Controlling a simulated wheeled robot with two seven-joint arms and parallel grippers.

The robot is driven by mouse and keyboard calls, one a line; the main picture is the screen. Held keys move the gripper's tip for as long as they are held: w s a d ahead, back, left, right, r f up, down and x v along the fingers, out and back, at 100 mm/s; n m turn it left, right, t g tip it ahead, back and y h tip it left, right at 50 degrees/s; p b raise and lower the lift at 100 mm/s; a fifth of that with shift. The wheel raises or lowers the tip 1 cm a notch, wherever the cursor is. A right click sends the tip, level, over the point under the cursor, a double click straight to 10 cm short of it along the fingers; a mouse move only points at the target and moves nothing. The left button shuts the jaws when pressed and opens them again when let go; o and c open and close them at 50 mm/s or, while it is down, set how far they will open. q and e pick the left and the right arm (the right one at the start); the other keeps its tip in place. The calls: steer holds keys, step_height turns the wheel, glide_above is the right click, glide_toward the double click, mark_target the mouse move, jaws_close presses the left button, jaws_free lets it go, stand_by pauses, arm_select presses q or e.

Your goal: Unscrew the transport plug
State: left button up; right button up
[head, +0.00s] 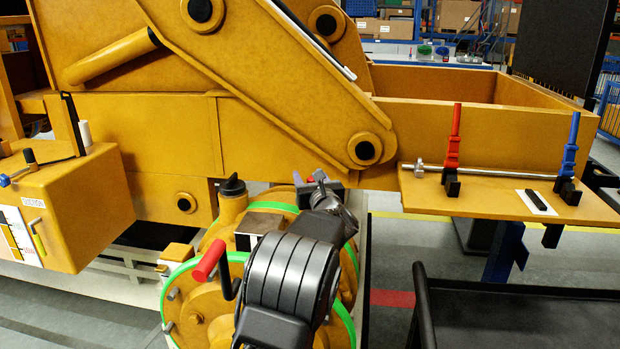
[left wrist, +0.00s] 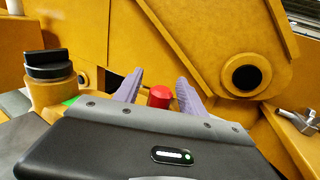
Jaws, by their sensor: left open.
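A red plug (left wrist: 160,96) shows in the left wrist view between the two lilac fingers of my left gripper (left wrist: 160,77). In the head view only a bit of the red plug (head: 310,180) shows behind my left gripper (head: 318,183). The fingers stand apart on both sides of the plug. I cannot tell whether they are around it or in front of it. A black cap with a raised grip (head: 232,186) sits on a yellow neck left of the gripper; this cap also shows in the left wrist view (left wrist: 48,64). My right gripper is not in view.
A red-handled crank (head: 210,259) stands out left of my arm, by green-rimmed yellow drums (head: 190,305). A yellow shelf (head: 490,202) at right carries a metal bar and red (head: 453,140) and blue (head: 570,150) tools. A black tray (head: 520,320) lies lower right. The yellow boom (head: 270,80) hangs above.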

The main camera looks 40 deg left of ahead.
arm_select(q)
steer(key=shift+c, duration=0.6)
jaws_close()
steer(key=shift+r+n+g+y+p, duration=0.3)
steer(key=shift+n+g+p, duration=0.1)
steer(key=shift+p, duration=0.35)
steer(key=n+g+p, duration=0.1)
steer(key=g+y+p, duration=0.1)
steer(key=shift+s+a+f+n+g, duration=0.1)
steer(key=shift+s+n+g, duration=0.1)
steer(key=shift+n+g, duration=0.15)
steer(key=shift+s+a+n+g+y+p, duration=0.15)
steer(key=shift+n+g+y+p, duration=0.15)
steer(key=shift+n+g+y, duration=0.45)
steer(key=shift+s+f+n+g, duration=0.15)
steer(key=shift+n+g, duration=0.3)
steer(key=shift+g, duration=0.35)
steer(key=shift+s+f+n+g, duration=0.15)
steer(key=shift+n+g, duration=0.3)
steer(key=shift+g, duration=0.35)
steer(key=shift+o, duration=0.5)
jaws_free()
steer(key=shift+r, duration=0.1)
